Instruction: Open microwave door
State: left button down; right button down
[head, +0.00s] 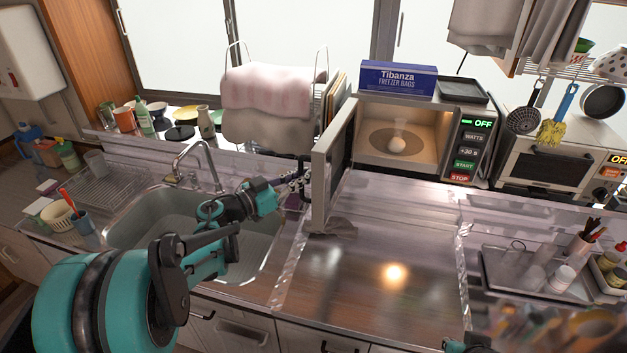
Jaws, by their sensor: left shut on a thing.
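The microwave (463,120) stands on the counter at the back, to the right of the middle. Its door (329,160) stands wide open, swung out toward me on the left side. The lit inside shows a round turntable (385,141) with a small pale object (397,146) on it. My left gripper (303,184) is at the outer left face of the door, shut on the door's handle, which is mostly hidden by the fingers.
A sink with a faucet (190,160) lies left of the door. A freezer bag box (398,78) and a dark tray (464,90) sit on the microwave. A toaster oven (545,160) stands to the right. The counter (390,225) before the microwave is largely clear.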

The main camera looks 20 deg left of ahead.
pick_arm(q)
jog(key=shift+a, duration=0.25)
jog(key=c, duration=1.6)
grip_release()
jog(key=shift+s, duration=0.1)
jog(key=shift+o, duration=0.2)
jog(key=v, duration=1.2)
jog(key=shift+a, duration=0.1)
